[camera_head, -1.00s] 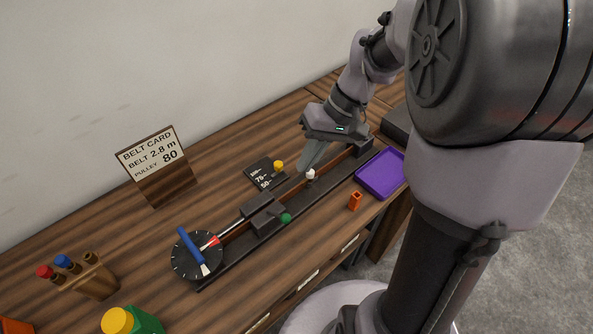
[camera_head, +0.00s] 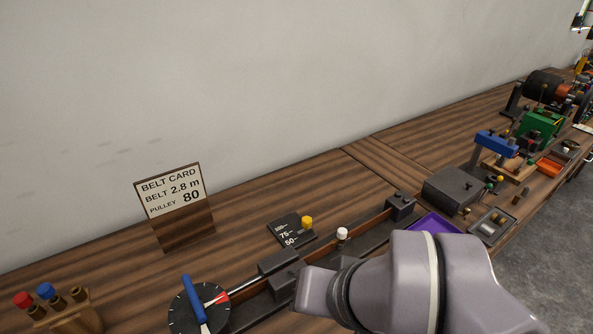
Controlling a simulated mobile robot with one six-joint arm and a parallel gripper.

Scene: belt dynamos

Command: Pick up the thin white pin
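A small white-topped piece (camera_head: 342,233) stands upright at the long dark rail, right of the middle of the head view. It may be the thin white pin; its lower part is hard to make out. My own arm fills the lower right and covers part of the rail in front of this piece. My gripper's fingers do not show, so I cannot see whether they are open or what they hold.
A round black dial (camera_head: 184,316) with a blue handle is at the lower left. A black scale plate (camera_head: 284,228) with a yellow knob (camera_head: 307,222) lies behind the rail. A purple tray (camera_head: 430,223) is to the right. The belt card (camera_head: 170,190) stands at the back left.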

